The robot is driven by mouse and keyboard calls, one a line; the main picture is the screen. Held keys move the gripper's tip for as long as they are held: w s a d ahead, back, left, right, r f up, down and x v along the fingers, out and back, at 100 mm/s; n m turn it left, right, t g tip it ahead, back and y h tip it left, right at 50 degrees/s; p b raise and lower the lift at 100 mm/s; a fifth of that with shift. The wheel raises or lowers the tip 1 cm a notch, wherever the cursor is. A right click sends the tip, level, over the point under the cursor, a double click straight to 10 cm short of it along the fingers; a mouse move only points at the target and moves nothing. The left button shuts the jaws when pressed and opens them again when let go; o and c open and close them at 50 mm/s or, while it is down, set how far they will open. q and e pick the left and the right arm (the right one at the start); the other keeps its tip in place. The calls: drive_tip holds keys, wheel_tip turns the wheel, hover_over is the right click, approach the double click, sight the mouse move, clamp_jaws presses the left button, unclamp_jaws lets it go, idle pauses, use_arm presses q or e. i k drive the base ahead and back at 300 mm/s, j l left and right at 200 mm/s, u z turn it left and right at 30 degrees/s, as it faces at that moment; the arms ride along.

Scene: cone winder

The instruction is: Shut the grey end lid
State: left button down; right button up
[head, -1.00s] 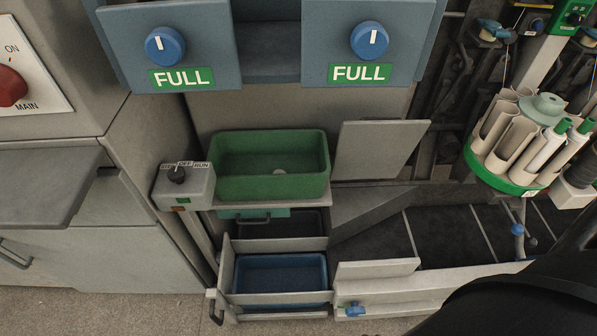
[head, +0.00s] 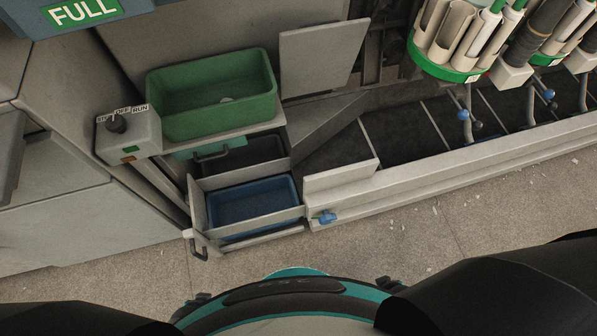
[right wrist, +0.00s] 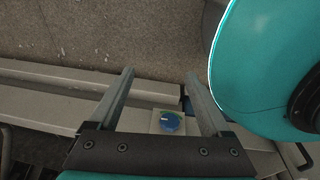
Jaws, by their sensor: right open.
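A flat grey panel (head: 322,57), which looks like the grey end lid, stands raised beside the green bin in the head view. Below it are a sloped grey chute (head: 322,127) and the dark-floored channel. My right gripper (right wrist: 160,85) shows only in the right wrist view. Its two fingers are spread with nothing held between them. A blue knob (right wrist: 169,122) on a pale square plate shows between the fingers, near their base. Neither gripper shows in the head view, so I cannot tell the right gripper's distance from the panel.
A green bin (head: 158,104) sits on a shelf beside a switch box (head: 128,138). A blue tray (head: 213,211) sits in an open drawer below. Bobbin holders stand upper right.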

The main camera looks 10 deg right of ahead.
sight(316, 57)
drive_tip(key=l+u, duration=0.45)
drive_tip(key=k+l+u, duration=0.1)
drive_tip(key=l+u, duration=0.3)
drive_tip(key=k+l+u, duration=0.1)
drive_tip(key=u, duration=0.35)
drive_tip(key=k+l, duration=0.05)
drive_tip(key=l, duration=0.05)
